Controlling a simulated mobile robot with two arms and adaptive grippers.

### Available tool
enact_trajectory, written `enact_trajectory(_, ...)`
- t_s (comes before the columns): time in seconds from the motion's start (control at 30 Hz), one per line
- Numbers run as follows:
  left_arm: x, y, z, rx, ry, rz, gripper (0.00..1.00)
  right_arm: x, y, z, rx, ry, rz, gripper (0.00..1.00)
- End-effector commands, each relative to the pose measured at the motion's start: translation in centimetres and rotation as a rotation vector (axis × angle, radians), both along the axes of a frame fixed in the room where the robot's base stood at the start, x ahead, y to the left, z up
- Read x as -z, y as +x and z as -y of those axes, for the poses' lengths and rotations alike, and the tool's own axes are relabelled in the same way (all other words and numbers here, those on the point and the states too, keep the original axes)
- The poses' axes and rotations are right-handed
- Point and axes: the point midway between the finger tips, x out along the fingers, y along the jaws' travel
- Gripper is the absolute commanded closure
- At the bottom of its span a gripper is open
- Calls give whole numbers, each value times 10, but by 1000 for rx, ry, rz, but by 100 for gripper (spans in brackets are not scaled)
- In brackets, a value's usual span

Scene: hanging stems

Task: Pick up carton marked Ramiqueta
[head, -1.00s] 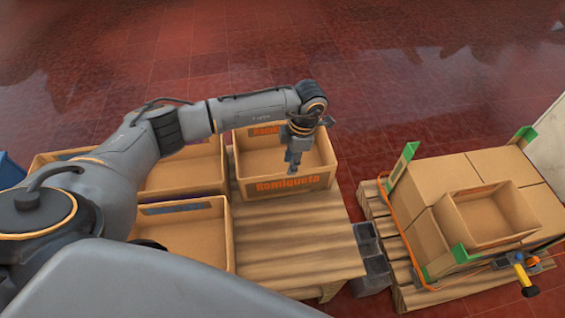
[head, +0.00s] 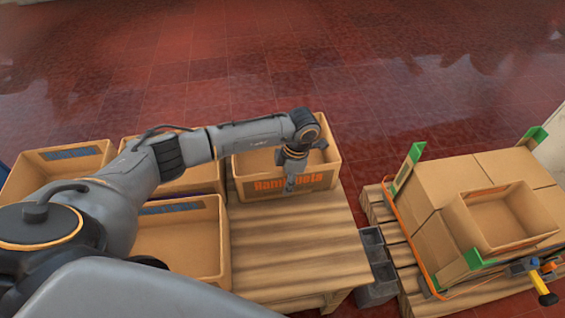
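The carton marked Ramiqueta (head: 325,181) is an open tan box with orange lettering on its near wall. It stands at the far end of a wooden table in the head view. My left gripper (head: 291,182) points down at the near wall of this carton, over the middle of the lettering. Its fingers overlap the wall's top edge and hide some letters. I cannot tell whether they touch or straddle the wall, nor whether they are open. My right gripper is not in view.
Other open cartons stand on the left, one nearest (head: 185,243) and one far left (head: 62,166). The wooden table (head: 290,245) is bare in front of the marked carton. At right, a pallet (head: 425,297) bears stacked boxes with an open carton (head: 500,216) on top.

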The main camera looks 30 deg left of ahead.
Motion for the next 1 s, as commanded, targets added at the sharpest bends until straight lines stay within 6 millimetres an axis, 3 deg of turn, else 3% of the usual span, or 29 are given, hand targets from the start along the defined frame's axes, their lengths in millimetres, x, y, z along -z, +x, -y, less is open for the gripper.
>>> enact_trajectory(0.07, -1, 0, 0, 0, 0, 0, 70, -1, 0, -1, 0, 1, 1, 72)
enact_trajectory(0.2, -1, 0, 0, 0, 0, 0, 98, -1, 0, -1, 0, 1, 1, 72)
enact_trajectory(0.23, -1, 0, 0, 0, 0, 0, 100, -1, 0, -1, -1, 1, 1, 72)
enact_trajectory(0.77, -4, 1, 0, 0, -1, 3, 100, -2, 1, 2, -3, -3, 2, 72)
enact_trajectory(1.0, -22, 2, 0, 0, -1, 5, 100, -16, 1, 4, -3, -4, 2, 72)
